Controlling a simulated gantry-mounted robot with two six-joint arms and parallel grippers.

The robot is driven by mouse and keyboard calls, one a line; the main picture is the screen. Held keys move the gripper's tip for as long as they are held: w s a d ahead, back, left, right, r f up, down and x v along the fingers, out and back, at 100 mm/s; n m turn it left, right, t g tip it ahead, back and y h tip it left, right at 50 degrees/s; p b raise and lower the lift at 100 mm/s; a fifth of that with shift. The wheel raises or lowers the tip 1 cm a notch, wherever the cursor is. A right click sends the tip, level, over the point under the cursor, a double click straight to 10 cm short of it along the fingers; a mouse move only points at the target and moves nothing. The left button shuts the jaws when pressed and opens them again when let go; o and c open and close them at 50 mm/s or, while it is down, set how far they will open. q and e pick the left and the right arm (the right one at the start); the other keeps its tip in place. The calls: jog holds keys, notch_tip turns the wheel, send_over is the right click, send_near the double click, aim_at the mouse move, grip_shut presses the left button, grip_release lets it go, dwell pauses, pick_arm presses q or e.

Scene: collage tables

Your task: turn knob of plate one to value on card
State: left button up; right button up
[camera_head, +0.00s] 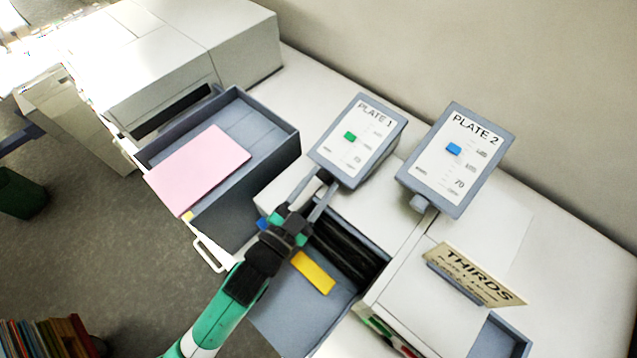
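The plate one panel (357,139) is a tilted grey box with a white face, a green marker and a small scale. My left gripper (325,182) reaches up from the lower left to its lower edge. Its two fingers are apart, one on each side of the spot where the knob sits. The knob is mostly hidden, and I cannot tell whether the fingers press on it. My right gripper is not in view.
The plate two panel (455,160), with a blue marker and a grey knob (420,203) below, stands to the right. An open drawer (273,183) with a pink sheet (199,169) is at left. A yellow block (313,272) lies in another open drawer under my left arm.

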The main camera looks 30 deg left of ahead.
pick_arm(q)
jog(key=o, duration=0.4)
jog(key=shift+c, duration=0.2)
jog(key=s+b, duration=0.1)
jog(key=s, duration=0.2)
jog(key=s+b, duration=0.1)
jog(key=s, duration=0.3)
jog(key=s+b, duration=0.1)
jog(key=s, duration=0.2)
jog(key=shift+s+f, duration=0.35)
jog(key=shift+s+r, duration=0.2)
jog(key=shift+s, duration=0.3)
